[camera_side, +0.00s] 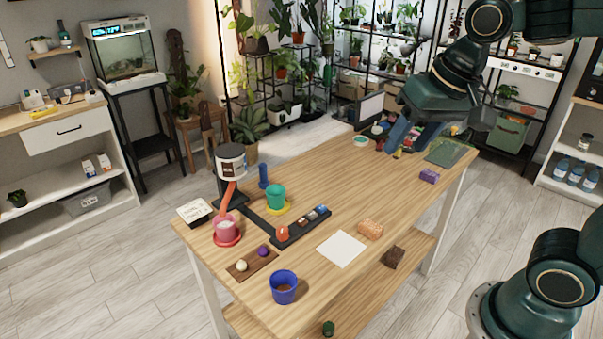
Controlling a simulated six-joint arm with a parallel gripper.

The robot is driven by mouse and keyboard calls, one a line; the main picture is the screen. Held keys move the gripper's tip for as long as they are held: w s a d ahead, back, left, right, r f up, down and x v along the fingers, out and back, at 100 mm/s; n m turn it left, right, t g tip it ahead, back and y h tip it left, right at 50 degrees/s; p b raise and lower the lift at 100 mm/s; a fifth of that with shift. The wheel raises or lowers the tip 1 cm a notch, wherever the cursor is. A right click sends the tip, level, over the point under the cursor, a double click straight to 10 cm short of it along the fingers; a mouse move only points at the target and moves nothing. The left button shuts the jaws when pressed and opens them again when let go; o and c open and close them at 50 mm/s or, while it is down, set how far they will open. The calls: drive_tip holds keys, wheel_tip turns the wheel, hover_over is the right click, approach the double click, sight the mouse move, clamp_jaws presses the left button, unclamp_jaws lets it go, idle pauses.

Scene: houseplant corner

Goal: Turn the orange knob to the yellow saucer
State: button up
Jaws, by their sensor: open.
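An orange knob-like piece (283,234) stands at the near left end of a dark strip (300,228) on the wooden table. The yellow saucer (289,209) lies just behind the strip, with a green pot (277,194) on it. An orange chute (226,198) slopes from a white and brown container (231,161) down toward a pink pot (226,226) on a red saucer (228,240). My gripper (408,148) is open over the far right of the table, well away from the knob and saucer. Its fingertips partly cover small coloured items there.
A blue pot (284,287), a brown board (254,263) with two small balls, a white sheet (341,249), an orange block (370,229) and a purple block (430,175) lie on the table. A blue cylinder (264,177) stands behind the green pot. The table's middle is mostly clear.

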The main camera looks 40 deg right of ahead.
drive_tip(key=w+a+f+m+g, duration=0.1)
drive_tip(key=w+m, duration=0.3)
drive_tip(key=w, duration=0.4)
drive_tip(key=m+g, duration=0.3)
drive_tip(key=m, duration=0.7)
hover_over(282, 229)
wheel_tip(282, 229, down, 18)
drive_tip(key=shift+r, duration=0.2)
wheel_tip(282, 229, down, 14)
drive_tip(key=shift+r, duration=0.1)
drive_tip(key=shift+c, duration=0.2)
drive_tip(key=c, duration=0.9)
